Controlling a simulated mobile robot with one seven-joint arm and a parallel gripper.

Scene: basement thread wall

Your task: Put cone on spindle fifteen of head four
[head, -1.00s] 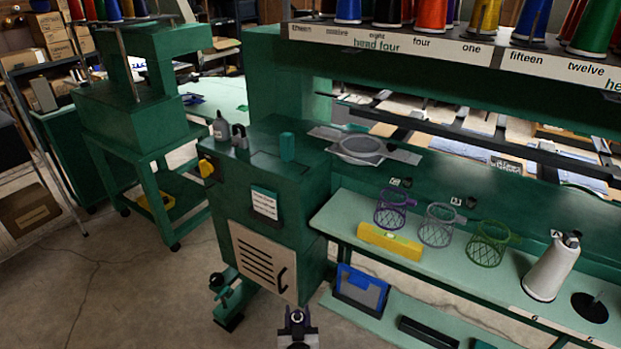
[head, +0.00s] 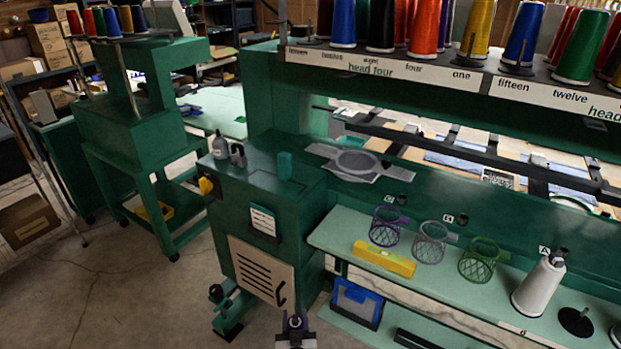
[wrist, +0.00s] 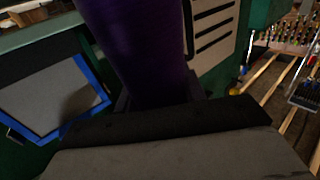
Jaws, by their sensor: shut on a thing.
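A dark purple cone (wrist: 140,45) fills the upper middle of the wrist view. My gripper (wrist: 155,103) is shut on it; the cone's top is outside the picture. The head four label (head: 371,70) is on the white strip of the thread rack. The word fifteen (head: 297,50) is at that strip's left end, and the spot above it appears to have no cone. Another fifteen label (head: 513,86) is further right, on the neighbouring head's strip.
Coloured cones, such as a blue one (head: 344,24), line the rack. The green ledge (head: 340,238) below holds a yellow level (head: 384,259), mesh cups (head: 430,243) and a white cone (head: 540,286). A green cabinet (head: 262,215) stands left of it, with open floor (head: 140,285) in front.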

